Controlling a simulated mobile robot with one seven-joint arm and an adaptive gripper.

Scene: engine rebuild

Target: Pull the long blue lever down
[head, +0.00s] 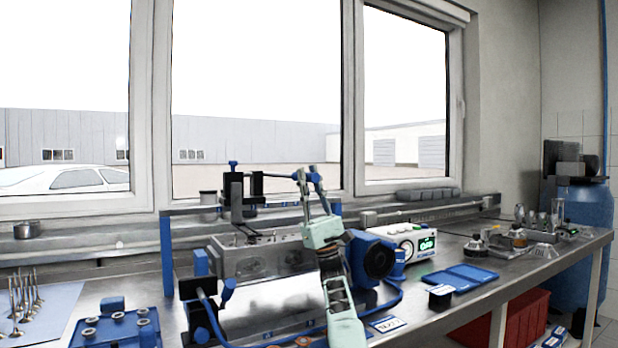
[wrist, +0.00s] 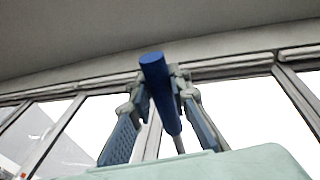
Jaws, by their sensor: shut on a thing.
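The long blue lever (head: 281,175) sticks out to the right from the top of the dark clamp fixture (head: 237,190) above the metal engine block (head: 262,258). My gripper (head: 309,177) reaches up from below, with its fingertips at the lever's right end. In the wrist view, the lever's round blue end (wrist: 153,60) stands between the two fingers, and they are closed around it. The fingers partly hide the lever's tip in the head view. The lever looks roughly level in the head view.
A white device with a green display (head: 412,243) and a blue tray (head: 459,277) stand right of my arm. A round black part in a blue housing (head: 378,259) is close beside my arm. Valves (head: 22,300) stand at the far left. The windows are behind the bench.

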